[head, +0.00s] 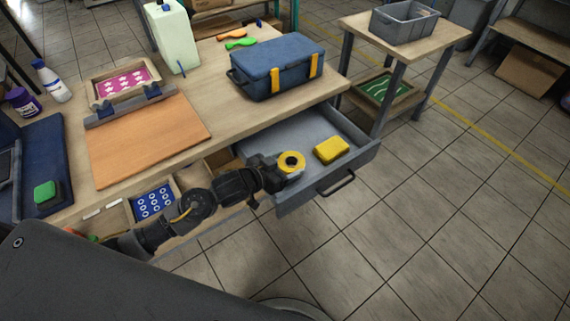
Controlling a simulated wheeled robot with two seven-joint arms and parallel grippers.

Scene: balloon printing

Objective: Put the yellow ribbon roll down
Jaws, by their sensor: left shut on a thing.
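The yellow ribbon roll (291,161) is a yellow ring with a dark centre. It is at the tip of my left gripper (281,168), which is shut on it. Gripper and roll are over the left part of the open grey drawer (349,170). I cannot tell whether the roll touches the drawer floor. A yellow block (331,150) lies in the drawer just right of the roll, with a small gap between them. My right gripper is not in view.
A blue toolbox (278,67) stands on the table above the drawer. A wooden board (147,138) lies on the table at left. A side table (440,38) with a grey bin (403,22) stands at right.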

